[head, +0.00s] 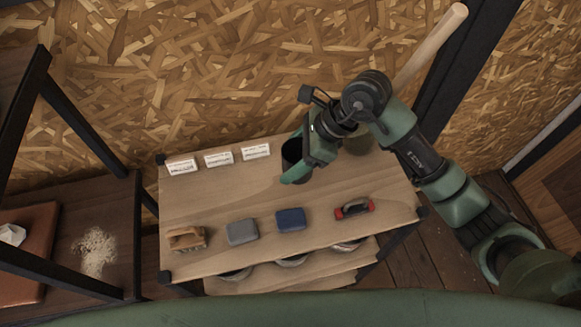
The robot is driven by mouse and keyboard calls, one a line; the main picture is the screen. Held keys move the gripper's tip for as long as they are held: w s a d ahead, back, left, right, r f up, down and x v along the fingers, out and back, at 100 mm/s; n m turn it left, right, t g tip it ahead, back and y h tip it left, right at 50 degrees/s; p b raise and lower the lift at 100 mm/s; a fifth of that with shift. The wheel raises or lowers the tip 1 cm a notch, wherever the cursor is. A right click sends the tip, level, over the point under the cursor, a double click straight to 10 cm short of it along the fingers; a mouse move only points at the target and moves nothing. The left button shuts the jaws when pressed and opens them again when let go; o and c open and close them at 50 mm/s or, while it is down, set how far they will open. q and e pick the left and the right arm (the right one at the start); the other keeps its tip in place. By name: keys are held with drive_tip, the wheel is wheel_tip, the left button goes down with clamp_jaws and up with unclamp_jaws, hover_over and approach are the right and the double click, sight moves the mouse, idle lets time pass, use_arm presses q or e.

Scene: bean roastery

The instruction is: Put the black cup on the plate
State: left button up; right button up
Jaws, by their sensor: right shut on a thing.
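The black cup (291,152) stands at or just above the back middle of the wooden tabletop and is partly hidden by my right gripper. My right gripper (295,163) reaches in from the right and is shut on the cup, with a green finger at its near side. Round, pale dish-like things (290,261) show partly on the shelf under the tabletop; I cannot tell whether one is the plate. My left gripper is not in view.
On the wooden table (215,200) are white label cards (219,158), a wooden brush (186,238), a grey block (242,231), a blue block (290,219) and a red-and-black tool (354,209). A dark-framed shelf (85,125) stands at left. The tabletop's middle is clear.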

drive_tip(key=shift+f+p, duration=0.45)
drive_tip(key=shift+f, duration=2.2)
drive_tip(key=shift+f, duration=0.2)
drive_tip(key=o, duration=1.5)
drive_tip(key=shift+r, duration=0.1)
